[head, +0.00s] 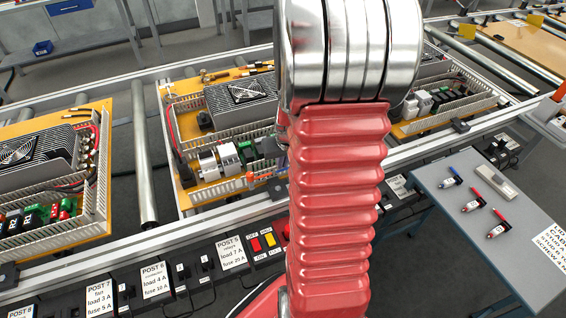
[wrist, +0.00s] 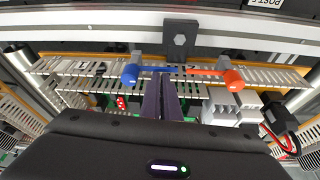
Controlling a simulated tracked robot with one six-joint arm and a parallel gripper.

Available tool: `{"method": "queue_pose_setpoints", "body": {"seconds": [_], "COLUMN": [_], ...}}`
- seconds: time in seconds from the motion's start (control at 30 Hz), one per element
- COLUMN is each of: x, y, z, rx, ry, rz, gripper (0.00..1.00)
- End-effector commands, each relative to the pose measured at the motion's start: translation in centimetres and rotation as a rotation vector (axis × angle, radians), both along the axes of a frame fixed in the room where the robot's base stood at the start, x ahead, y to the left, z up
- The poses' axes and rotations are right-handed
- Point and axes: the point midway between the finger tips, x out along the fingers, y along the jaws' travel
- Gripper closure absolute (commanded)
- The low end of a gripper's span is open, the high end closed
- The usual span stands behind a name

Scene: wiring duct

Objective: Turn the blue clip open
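The blue clip (wrist: 131,74) is in the wrist view, left of centre, with a round knob and a thin blue arm lying sideways across the slotted duct wall. The orange clip (wrist: 232,79) is to its right, its arm pointing left towards the blue one. My gripper (wrist: 162,80) has its two dark fingers close together, with nothing visible between them. Their tips appear beside or over the blue arm, right of the blue knob; I cannot tell whether they touch. In the head view the orange clip (head: 250,179) shows, while my arm hides the blue clip.
The slotted duct (wrist: 80,69) runs along a panel with white blocks (wrist: 220,105) and green parts behind it. A metal rail (wrist: 90,30) crosses in front. A grey side table (head: 450,215) holds several small tools at the right in the head view.

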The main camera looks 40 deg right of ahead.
Motion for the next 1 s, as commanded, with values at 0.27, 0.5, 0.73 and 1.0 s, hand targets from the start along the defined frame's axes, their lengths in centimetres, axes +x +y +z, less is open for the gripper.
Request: {"method": "queue_pose_setpoints", "body": {"seconds": [0.27, 0.5, 0.73, 1.0], "x": [-0.5, -0.1, 0.6, 0.7], "y": [0.4, -0.1, -0.8, -1.0], "z": [-0.5, -0.5, -0.4, -0.3], "rx": [0.013, 0.015, 0.010, 0.007], "ry": [0.014, 0.015, 0.010, 0.008], "rz": [0.001, -0.002, -0.003, -0.004], "gripper": [1.00, 1.00, 1.00, 1.00]}}
